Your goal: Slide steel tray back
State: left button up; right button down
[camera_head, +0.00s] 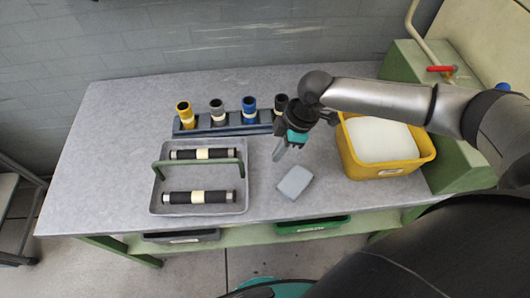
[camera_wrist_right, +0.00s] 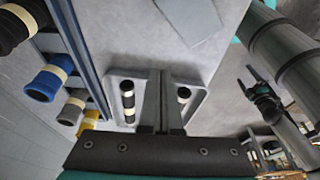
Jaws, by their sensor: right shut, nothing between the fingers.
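A grey tray (camera_head: 243,207) with a green bar handle (camera_head: 165,165) lies on the left half of the table; it looks like the steel tray. It holds two black rollers with cream bands. In the right wrist view the tray (camera_wrist_right: 197,105) shows beyond the fingers, which partly cover it. My right gripper (camera_head: 278,155) is shut and empty, pointing down, to the right of the tray and apart from it in the head view. Its closed fingers also show in the right wrist view (camera_wrist_right: 162,95).
A dark rack (camera_head: 232,129) behind the tray holds yellow, grey, blue and black banded tubes. A grey block (camera_head: 295,182) lies right of the tray. A yellow bin (camera_head: 425,151) with white contents stands at the right. The table (camera_head: 95,170) is clear at the left.

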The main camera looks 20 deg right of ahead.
aim_at(250, 177)
jog(key=b+x, duration=0.1)
jog(key=x, duration=0.7)
jog(key=shift+s+a+f, duration=0.15)
jog(key=shift+f, duration=0.15)
jog(key=shift+w+a, duration=0.3)
jog(key=shift+a, duration=0.65)
jog(key=shift+w+a, duration=0.3)
jog(key=shift+a, duration=0.65)
